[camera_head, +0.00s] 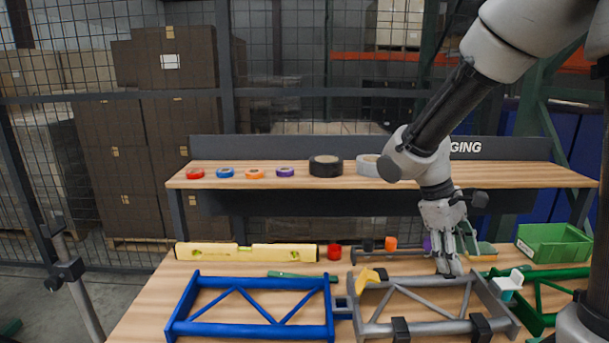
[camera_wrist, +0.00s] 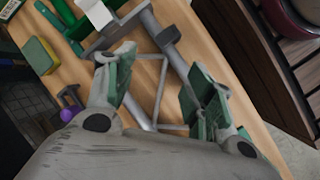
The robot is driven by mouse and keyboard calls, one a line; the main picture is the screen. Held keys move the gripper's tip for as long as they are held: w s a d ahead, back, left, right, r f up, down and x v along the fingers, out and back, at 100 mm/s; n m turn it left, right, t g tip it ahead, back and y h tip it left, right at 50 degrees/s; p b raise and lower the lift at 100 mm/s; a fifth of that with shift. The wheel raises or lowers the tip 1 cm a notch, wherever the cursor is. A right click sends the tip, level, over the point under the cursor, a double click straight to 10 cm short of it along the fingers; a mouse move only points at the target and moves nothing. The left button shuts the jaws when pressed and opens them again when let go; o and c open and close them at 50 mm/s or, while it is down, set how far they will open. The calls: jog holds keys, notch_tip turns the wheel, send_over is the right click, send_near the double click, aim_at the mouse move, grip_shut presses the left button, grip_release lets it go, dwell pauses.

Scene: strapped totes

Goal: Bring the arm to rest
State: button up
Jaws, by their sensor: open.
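My arm reaches in from the upper right in the head view, bent downward. My gripper (camera_head: 452,266) points down at the bench, above the back edge of the grey frame (camera_head: 418,327). In the wrist view, my gripper (camera_wrist: 162,78) has its two green-padded fingers spread apart with nothing held between them. Bars of the grey frame (camera_wrist: 147,82) show below and between the fingers. I cannot tell from these views how far the fingertips are above the frame.
A blue frame (camera_head: 251,331) lies left, a green frame (camera_head: 541,316) right. A yellow level (camera_head: 230,254), red cylinder (camera_head: 334,252) and green bin (camera_head: 554,240) are behind. A shelf (camera_head: 450,174) with tape rolls (camera_head: 326,167) rises behind my wrist. A white-topped piece (camera_head: 509,281) stands close right.

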jog(key=s+d+r+m+t+y, duration=0.4)
jog(key=s+r+m+t, duration=0.2)
jog(key=s+r, duration=0.5)
jog(key=shift+s+d+r+m+t, duration=0.3)
jog(key=shift+s+r+m, duration=0.15)
jog(key=shift+m, duration=0.25)
